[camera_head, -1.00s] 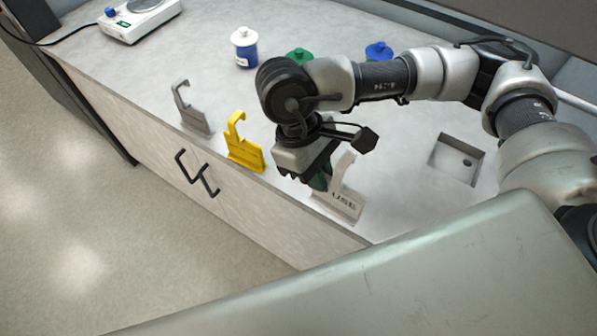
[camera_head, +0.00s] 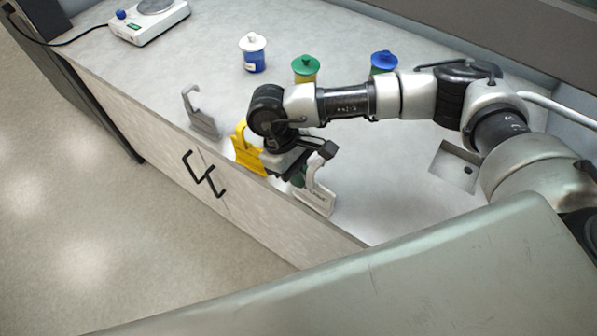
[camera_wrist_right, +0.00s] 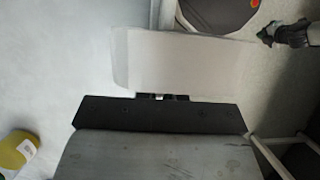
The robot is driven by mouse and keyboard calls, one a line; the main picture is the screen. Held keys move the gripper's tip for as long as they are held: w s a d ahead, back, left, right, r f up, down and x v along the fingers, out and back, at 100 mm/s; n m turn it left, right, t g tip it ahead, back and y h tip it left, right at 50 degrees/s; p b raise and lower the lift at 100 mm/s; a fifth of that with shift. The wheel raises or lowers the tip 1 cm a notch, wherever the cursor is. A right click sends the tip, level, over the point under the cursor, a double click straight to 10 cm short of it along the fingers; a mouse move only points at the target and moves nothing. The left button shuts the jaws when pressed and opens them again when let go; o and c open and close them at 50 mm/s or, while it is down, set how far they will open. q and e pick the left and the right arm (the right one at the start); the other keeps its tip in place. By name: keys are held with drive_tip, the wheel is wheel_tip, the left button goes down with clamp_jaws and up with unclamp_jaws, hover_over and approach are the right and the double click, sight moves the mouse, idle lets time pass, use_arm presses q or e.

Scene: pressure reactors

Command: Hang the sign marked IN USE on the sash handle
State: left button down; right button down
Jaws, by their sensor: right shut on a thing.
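A white hook-topped sign (camera_head: 318,200) is at the bench's front edge; its lettering is blurred now, but the earlier frame shows USE on it. My right gripper (camera_head: 296,180) is shut on this sign, which also shows in the right wrist view as a pale panel (camera_wrist_right: 185,62) beyond the dark gripper (camera_wrist_right: 165,97). I cannot tell whether the sign is clear of the bench top. A pale bar (camera_head: 556,108) at the far right, partly behind my arm, may be the sash handle. My left gripper is out of view.
A yellow sign (camera_head: 245,155) stands close left of my right gripper, partly hidden, and a grey sign (camera_head: 203,120) further left. White-lidded (camera_head: 253,55), green-lidded (camera_head: 305,68) and blue-lidded (camera_head: 384,62) jars stand behind.

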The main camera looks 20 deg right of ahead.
drive_tip(key=shift+f+b, duration=0.25)
drive_tip(key=shift+b, duration=0.15)
drive_tip(key=c, duration=1.2)
unclamp_jaws()
drive_tip(key=shift+c, duration=0.2)
drive_tip(key=shift+r, duration=0.1)
drive_tip(key=shift+a+r+p, duration=0.1)
drive_tip(key=shift+r+p, duration=0.1)
drive_tip(key=shift+p, duration=0.75)
drive_tip(key=d+b+v, duration=0.1)
drive_tip(key=b+v, duration=0.3)
drive_tip(key=v, duration=0.6)
drive_tip(key=shift+r, duration=0.3)
